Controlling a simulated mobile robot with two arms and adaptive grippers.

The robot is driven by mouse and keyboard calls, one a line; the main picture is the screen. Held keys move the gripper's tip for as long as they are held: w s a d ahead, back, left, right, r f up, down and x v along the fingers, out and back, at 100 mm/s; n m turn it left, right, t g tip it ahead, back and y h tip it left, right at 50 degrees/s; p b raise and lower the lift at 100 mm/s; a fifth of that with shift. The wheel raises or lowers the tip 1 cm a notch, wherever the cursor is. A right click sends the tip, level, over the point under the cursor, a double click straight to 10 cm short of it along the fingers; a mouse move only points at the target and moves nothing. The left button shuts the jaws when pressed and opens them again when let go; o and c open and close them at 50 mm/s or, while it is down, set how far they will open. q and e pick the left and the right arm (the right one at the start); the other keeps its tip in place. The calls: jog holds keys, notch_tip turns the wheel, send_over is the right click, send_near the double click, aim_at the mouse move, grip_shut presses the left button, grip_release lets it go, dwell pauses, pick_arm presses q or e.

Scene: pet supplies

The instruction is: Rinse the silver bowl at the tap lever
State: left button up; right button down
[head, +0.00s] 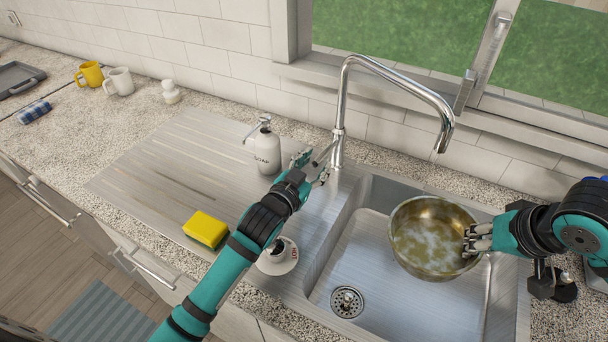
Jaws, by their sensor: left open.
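The silver bowl (412,224) is held above the right part of the sink, tilted so its inside faces me. The inside is brownish-gold with pale foamy patches. My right gripper (478,239) is shut on the bowl's right rim. The chrome tap (340,110) arches up behind the sink, its spout (443,136) above and behind the bowl. My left gripper (318,167) is open at the tap's base beside the tap lever (327,155). The fingers partly hide the lever, and I cannot tell whether they touch it.
The steel sink (375,285) has a drain (347,302). A soap dispenser (267,150), yellow sponge (206,229) and white-and-black item (278,258) stand near my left arm. Mugs (119,81), a blue cloth (34,112) and a tray (16,78) are far left. The drainboard (165,170) is mostly clear.

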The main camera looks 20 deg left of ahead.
pick_arm(q)
jog(key=f+v, duration=0.1)
jog(key=v, duration=0.5)
jog(key=shift+r, duration=0.5)
